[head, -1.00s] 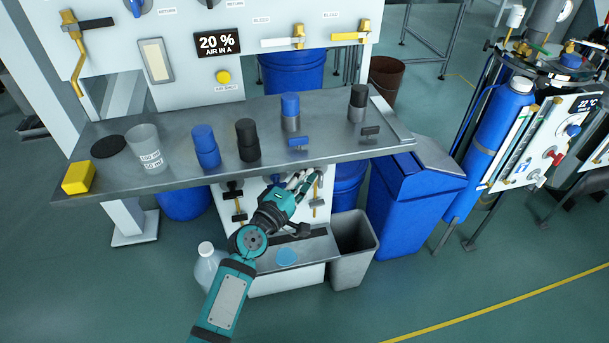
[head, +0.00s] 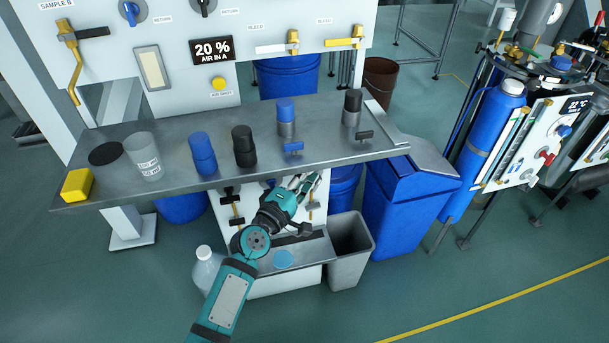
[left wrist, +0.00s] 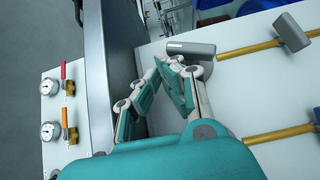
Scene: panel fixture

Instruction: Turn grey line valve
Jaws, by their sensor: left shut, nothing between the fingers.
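My left gripper (head: 303,183) reaches under the steel shelf to the lower white panel in the head view. In the left wrist view the gripper (left wrist: 172,64) is shut and empty. Its tips are right beside a grey valve handle (left wrist: 190,48); whether they touch it I cannot tell. A second grey handle (left wrist: 290,32) sits on a brass stem farther right. Another brass stem (left wrist: 275,135) lies lower right. Which handle is the grey line valve I cannot tell, as no label is readable there. My right gripper is not in view.
A grey bin (head: 350,250) and a blue bin (head: 405,205) stand right of the panel. A white jug (head: 206,270) stands left. Gauges (left wrist: 50,131) show at left in the wrist view.

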